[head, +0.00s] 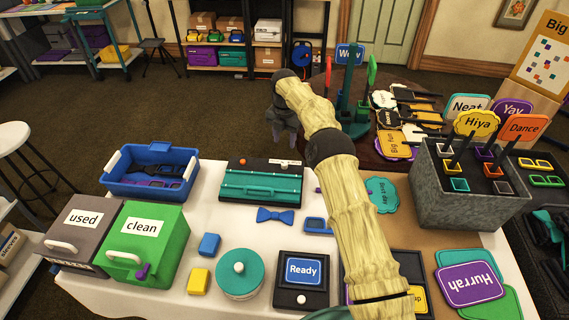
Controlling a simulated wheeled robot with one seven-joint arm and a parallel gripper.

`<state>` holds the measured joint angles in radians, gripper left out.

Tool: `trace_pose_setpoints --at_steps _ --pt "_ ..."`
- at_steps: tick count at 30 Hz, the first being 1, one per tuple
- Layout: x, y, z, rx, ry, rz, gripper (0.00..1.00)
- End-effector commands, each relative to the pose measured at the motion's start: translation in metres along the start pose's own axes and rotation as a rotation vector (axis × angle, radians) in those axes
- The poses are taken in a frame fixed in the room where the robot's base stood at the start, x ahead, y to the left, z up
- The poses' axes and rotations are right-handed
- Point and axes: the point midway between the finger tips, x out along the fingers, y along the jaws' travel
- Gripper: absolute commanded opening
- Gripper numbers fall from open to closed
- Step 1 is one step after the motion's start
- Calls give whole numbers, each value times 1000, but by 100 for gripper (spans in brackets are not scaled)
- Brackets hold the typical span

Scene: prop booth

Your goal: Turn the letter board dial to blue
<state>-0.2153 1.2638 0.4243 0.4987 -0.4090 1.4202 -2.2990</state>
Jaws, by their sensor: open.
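A dark square board (288,299) near the front of the white table shows a blue panel reading "Ready" and has a small white knob below it. I take it for the letter board, but no dial colours can be read. My gripper (281,136) is small and dark at the end of my outstretched arm, beyond the far edge of the white table. It is open, points down and appears empty, well away from both boards.
A teal pot (240,282) with a white knob stands left of the Ready board. Blue (209,245) and yellow (198,281) blocks, green (150,245) and grey boxes, a blue bin (119,187) and a sign-filled metal planter (440,200) crowd the table.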

Motion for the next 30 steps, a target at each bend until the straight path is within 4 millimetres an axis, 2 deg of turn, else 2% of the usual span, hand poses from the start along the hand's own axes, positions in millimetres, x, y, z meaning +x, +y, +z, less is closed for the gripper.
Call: trace_pose_setpoints --at_steps 3,16,21,29,30 --pt "22 0 -1 0 3 -1 44" --pt "94 0 -1 0 2 0 44" --pt "107 0 0 1 1 1 44" --pt "108 1 0 1 0 2 44" --pt "108 1 0 1 0 2 40"
